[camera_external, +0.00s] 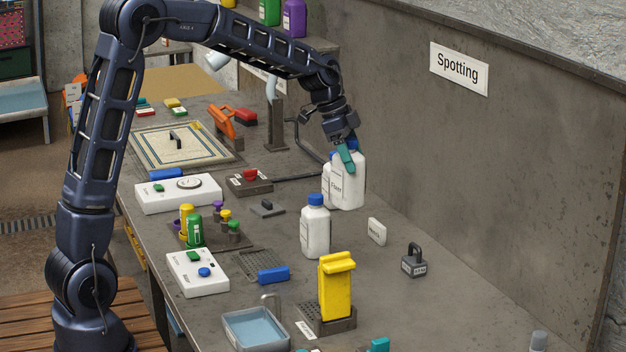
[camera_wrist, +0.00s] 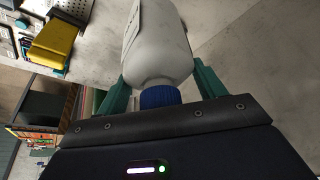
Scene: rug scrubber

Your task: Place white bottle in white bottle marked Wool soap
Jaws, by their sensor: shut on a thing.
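My gripper (camera_external: 346,158), with teal fingers, is shut on a white bottle (camera_external: 357,170) near the back wall. In the wrist view the held bottle (camera_wrist: 157,45) lies between the two teal fingers (camera_wrist: 160,88), its blue cap (camera_wrist: 160,97) toward the palm. A labelled white bottle (camera_external: 338,190) overlaps the held one in the external view; I cannot tell whether they touch. Another white bottle with a blue cap (camera_external: 315,228) stands upright nearer the camera. A small white card (camera_external: 377,231) stands to its right; its print is too small to read surely.
A dark weight with a handle (camera_external: 413,261) and a yellow dispenser (camera_external: 337,287) stand nearer the camera. Green and yellow containers (camera_external: 194,230) and white control boxes (camera_external: 178,194) lie left. A "Spotting" sign (camera_external: 459,68) hangs on the wall. The bench around the card is bare.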

